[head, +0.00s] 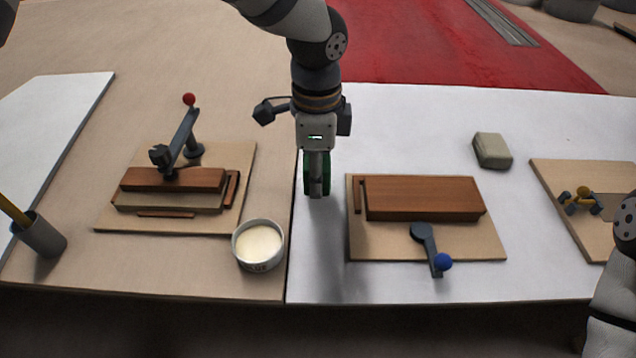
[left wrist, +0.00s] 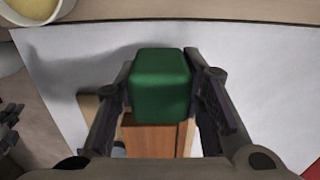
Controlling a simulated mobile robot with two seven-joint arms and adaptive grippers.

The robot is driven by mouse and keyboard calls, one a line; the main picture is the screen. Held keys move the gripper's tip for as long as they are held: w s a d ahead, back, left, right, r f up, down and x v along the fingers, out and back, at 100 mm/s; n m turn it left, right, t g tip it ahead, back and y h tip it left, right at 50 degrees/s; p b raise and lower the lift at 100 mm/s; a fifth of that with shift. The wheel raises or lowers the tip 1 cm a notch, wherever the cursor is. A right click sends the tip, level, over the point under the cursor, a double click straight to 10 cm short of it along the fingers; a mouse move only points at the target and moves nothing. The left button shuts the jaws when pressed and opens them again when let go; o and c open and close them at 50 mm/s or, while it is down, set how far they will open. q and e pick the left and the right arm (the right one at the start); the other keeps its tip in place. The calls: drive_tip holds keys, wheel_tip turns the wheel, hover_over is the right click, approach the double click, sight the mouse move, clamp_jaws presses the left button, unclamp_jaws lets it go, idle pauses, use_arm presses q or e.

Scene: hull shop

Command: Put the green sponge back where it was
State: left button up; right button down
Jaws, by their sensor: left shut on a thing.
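My left gripper (head: 317,190) is shut on the green sponge (left wrist: 160,85). In the left wrist view the sponge is a dark green block squeezed between the two fingers (left wrist: 160,100). In the head view only thin green edges of the sponge (head: 327,174) show beside the fingers, the rest being hidden. The gripper points down over the left part of the white table surface (head: 320,270), left of the right-hand clamp board. The sponge appears to be held above the surface, with a shadow below. My right arm shows at the right edge, but its gripper is out of view.
A clamp board with a red-knobbed lever (head: 245,165) and a white tub of cream-coloured stuff (head: 258,245) stand left. A blue-knobbed clamp board (head: 465,248), a grey-green block (head: 492,150) and another board (head: 555,180) are right. A grey cup (head: 40,237) stands far left.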

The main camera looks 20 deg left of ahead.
use_arm(q)
wheel_tip(320, 180, down, 3)
drive_tip(key=shift+f, duration=0.15)
use_arm(e)
drive_tip(key=shift+s+f, duration=0.15)
drive_tip(key=shift+f, duration=0.05)
use_arm(q)
drive_tip(key=o, duration=1.1)
wheel_tip(320, 180, up, 12)
drive_tip(key=shift+d+r+p, duration=0.1)
drive_tip(key=shift+r+p, duration=0.1)
drive_tip(key=shift+p, duration=0.25)
use_arm(e)
drive_tip(key=shift+w+r, duration=0.65)
